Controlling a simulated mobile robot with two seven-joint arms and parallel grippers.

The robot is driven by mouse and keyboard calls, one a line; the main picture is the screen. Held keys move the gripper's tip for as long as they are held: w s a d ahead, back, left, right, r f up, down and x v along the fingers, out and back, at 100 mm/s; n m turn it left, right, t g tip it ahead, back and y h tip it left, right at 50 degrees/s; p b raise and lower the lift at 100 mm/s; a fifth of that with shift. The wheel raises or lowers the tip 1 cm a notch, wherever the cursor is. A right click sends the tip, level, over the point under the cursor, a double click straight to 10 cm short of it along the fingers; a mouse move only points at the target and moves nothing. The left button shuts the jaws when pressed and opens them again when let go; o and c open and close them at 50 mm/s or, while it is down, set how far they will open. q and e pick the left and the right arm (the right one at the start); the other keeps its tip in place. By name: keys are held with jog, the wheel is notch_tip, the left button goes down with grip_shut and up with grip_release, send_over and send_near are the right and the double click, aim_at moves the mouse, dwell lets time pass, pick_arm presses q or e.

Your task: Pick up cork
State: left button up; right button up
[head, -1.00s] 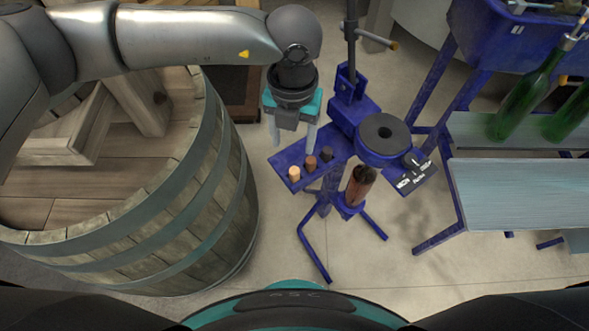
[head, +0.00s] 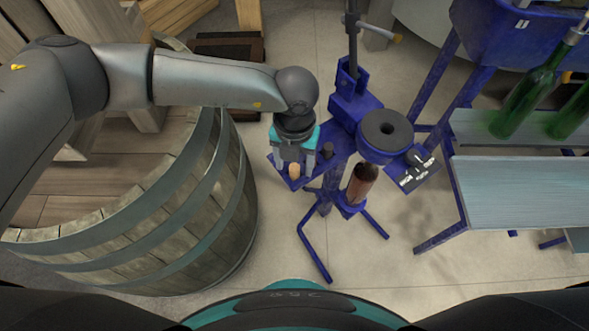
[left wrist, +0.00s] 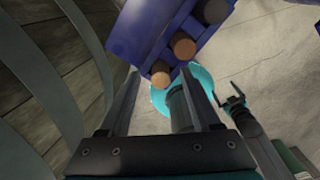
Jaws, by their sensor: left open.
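Several corks stand in a row on the blue shelf (head: 305,181) of the corking stand. The light tan cork (head: 294,170) is at the near end, and it also shows in the left wrist view (left wrist: 160,74). A brown cork (left wrist: 183,46) is beside it, hidden behind my gripper in the head view. A dark cork (head: 327,150) is at the far end and shows in the left wrist view (left wrist: 215,10). My left gripper (head: 295,170) is open and empty, pointing down over the shelf. In the left wrist view, the light cork appears between the fingertips. I cannot tell whether they touch it.
The blue corking stand (head: 351,110) rises just right of my gripper and holds a brown bottle (head: 361,184). A big wooden barrel (head: 205,215) is at the left. Green bottles (head: 527,100) rest on a rack at the right. The floor in front is clear.

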aim_at(295, 176)
pick_arm(q)
jog(key=shift+c, duration=0.2)
grip_shut()
dwell(0.4)
notch_tip(295, 176, up, 20)
jog(key=p, duration=0.2)
jog(key=shift+p, duration=0.4)
